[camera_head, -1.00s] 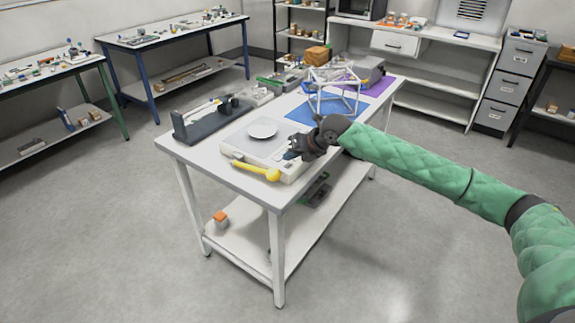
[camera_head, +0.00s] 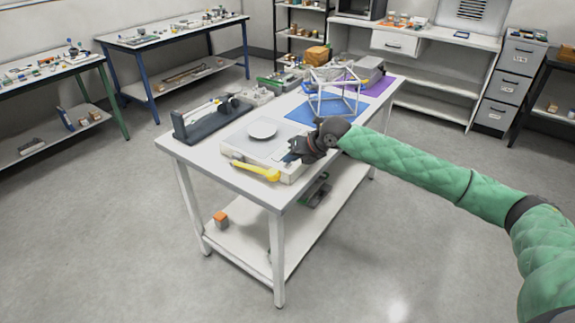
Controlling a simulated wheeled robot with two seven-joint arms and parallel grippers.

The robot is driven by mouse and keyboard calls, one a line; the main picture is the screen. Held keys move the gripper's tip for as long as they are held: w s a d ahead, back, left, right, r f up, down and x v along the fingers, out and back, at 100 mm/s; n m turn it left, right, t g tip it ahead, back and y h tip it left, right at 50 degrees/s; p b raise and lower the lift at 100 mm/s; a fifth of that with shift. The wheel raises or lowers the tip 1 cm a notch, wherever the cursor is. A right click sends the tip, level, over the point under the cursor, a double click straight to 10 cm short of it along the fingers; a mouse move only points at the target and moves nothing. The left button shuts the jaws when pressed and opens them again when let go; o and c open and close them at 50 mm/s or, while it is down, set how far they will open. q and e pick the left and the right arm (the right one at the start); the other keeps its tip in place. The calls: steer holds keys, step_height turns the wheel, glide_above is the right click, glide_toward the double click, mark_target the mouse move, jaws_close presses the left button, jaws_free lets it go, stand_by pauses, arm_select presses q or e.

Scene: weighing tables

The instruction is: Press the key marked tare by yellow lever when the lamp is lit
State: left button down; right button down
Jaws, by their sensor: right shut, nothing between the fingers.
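A white weighing scale (camera_head: 237,149) with a round pale pan (camera_head: 262,129) stands near the front of the white table. The yellow lever (camera_head: 256,172) lies along the scale's front edge. My right gripper (camera_head: 291,157) is shut and empty, low over the right part of the scale, just right of and behind the lever. It covers part of the scale's panel there. The tare key and its marking cannot be made out, and I cannot tell whether a lamp is lit. Whether the fingertips touch the scale is too small to tell. My left gripper is not in view.
A dark grey tray-like holder (camera_head: 196,126) stands left of the scale. Behind are a blue mat (camera_head: 297,113), a white wire frame (camera_head: 335,104) and a purple mat (camera_head: 379,86). The table's front left corner (camera_head: 180,147) is bare. Open floor surrounds the table.

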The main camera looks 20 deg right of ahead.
mark_target(291, 167)
steer(key=shift+f, duration=0.35)
stand_by(0.6)
stand_by(0.3)
steer(key=shift+r+p, duration=0.6)
steer(key=shift+r, duration=0.2)
steer(key=shift+r+p, duration=1.7)
steer(key=shift+r, duration=0.85)
